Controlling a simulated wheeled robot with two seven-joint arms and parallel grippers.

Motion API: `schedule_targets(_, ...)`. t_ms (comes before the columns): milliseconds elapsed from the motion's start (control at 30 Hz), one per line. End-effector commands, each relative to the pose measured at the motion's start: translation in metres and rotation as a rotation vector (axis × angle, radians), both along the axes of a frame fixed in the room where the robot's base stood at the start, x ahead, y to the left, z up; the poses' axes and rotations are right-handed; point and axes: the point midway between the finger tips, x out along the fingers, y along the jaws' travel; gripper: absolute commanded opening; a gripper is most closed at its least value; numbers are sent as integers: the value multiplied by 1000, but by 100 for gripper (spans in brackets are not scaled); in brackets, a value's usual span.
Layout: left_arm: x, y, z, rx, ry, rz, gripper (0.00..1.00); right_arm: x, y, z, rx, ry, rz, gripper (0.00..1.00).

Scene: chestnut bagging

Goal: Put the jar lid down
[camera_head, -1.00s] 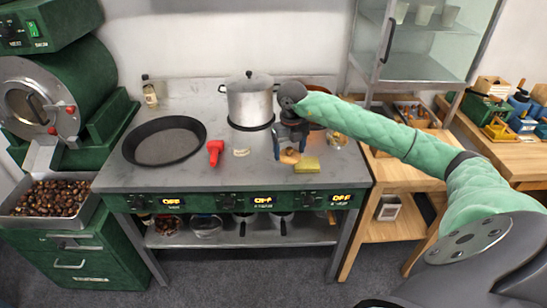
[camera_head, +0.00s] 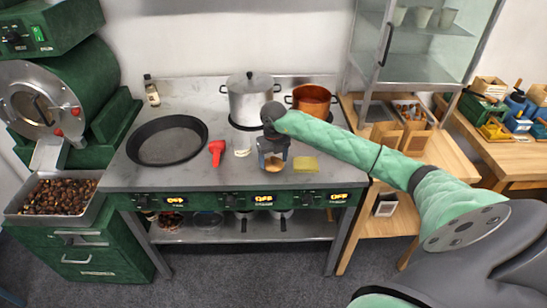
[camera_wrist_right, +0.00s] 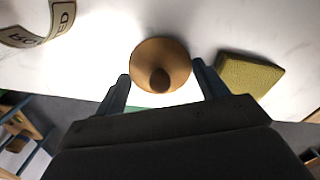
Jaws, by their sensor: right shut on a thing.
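The jar lid (camera_wrist_right: 172,52) is a round, light-brown disc with a darker knob, seen between my right gripper's fingers in the right wrist view. In the head view the lid (camera_head: 275,162) shows below my right gripper (camera_head: 273,158), over the front of the grey countertop (camera_head: 200,178). The right gripper (camera_wrist_right: 160,85) is shut on the lid. I cannot tell whether the lid touches the counter. No glass jar is clearly visible; the right arm covers part of the counter behind. My left gripper is not in view.
A yellow-green sponge (camera_head: 305,163) lies right of the gripper. A cream label (camera_head: 242,148), a red-handled tool (camera_head: 216,150) and a black pan (camera_head: 168,140) lie left. A steel pot (camera_head: 249,100) and copper pot (camera_head: 312,98) stand behind. Bare counter lies left of the gripper.

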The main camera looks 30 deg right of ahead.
Motion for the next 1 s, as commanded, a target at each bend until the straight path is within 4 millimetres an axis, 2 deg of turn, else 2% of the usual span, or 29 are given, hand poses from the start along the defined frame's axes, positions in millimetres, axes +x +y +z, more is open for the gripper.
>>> schedule_targets(200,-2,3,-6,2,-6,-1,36,0,0,-6,1,0,1,50)
schedule_targets(567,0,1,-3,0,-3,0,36,0,0,-9,0,0,1,50)
schedule_targets(600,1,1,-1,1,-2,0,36,0,0,-8,0,0,1,76)
schedule_targets(700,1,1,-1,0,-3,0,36,0,0,-8,0,0,1,94)
schedule_targets(1000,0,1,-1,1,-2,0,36,0,0,-8,0,0,1,94)
